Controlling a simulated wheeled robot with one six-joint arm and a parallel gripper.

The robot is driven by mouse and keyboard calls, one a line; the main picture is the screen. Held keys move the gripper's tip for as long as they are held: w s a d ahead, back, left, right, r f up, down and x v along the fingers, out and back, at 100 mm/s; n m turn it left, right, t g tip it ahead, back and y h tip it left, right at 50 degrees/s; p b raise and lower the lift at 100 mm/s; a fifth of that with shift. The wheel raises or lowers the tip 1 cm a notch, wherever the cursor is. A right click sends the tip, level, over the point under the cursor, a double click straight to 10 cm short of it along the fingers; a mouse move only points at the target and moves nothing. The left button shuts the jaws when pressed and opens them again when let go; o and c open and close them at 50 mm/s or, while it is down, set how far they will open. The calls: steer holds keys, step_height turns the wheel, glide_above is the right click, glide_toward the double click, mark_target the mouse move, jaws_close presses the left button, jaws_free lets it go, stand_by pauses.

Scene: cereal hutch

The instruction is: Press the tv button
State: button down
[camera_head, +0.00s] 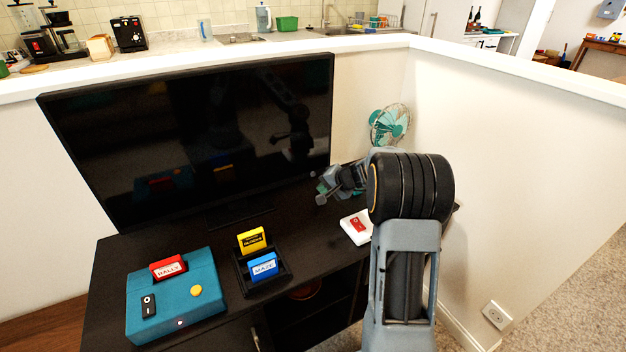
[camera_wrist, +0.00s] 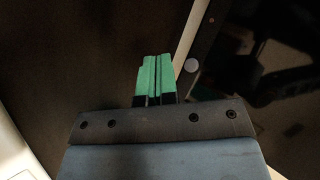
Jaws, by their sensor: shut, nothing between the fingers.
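The large black TV (camera_head: 200,130) stands on a dark cabinet, and its screen is dark. In the wrist view a small round grey button (camera_wrist: 191,65) sits on the black frame of the TV. A small pale spot (camera_head: 313,174) shows at the TV's lower right corner in the head view. My gripper (camera_head: 322,189) is in front of that corner. In the wrist view its green fingertips (camera_wrist: 154,72) are together and empty, a little left of the button in the picture. I cannot tell how far they are from it in depth.
A white switch box (camera_head: 356,227) with a red rocker is below my gripper on the cabinet (camera_head: 220,265). A teal console (camera_head: 178,300) and a black cartridge holder (camera_head: 245,275) stand left. A fan (camera_head: 390,125) is behind, near the white half wall (camera_head: 500,170).

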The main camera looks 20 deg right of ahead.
steer(key=shift+s+d, duration=0.1)
steer(key=shift+s, duration=0.65)
steer(key=s+a+r+n+g+h+p, duration=0.1)
steer(key=s+a+r+n+g+p, duration=0.1)
steer(key=s+a+r+p, duration=0.5)
steer(key=s+a+r+n+g+p, duration=0.1)
steer(key=s+a+r+n+p, duration=0.15)
steer(key=s+r+p, duration=0.55)
steer(key=s+a+r+n+g+h+p, duration=0.1)
steer(key=s+a+r+n+g+p, duration=0.2)
steer(key=r, duration=0.8)
steer(key=s+r+n+t+h+p, duration=0.1)
steer(key=s+r+n+h+p, duration=0.1)
steer(key=s+r+p, duration=0.4)
steer(key=s+p, duration=0.2)
steer(key=s, duration=0.2)
steer(key=shift+r+h, duration=0.3)
steer(key=shift+h, duration=0.1)
steer(key=shift+a, duration=0.2)
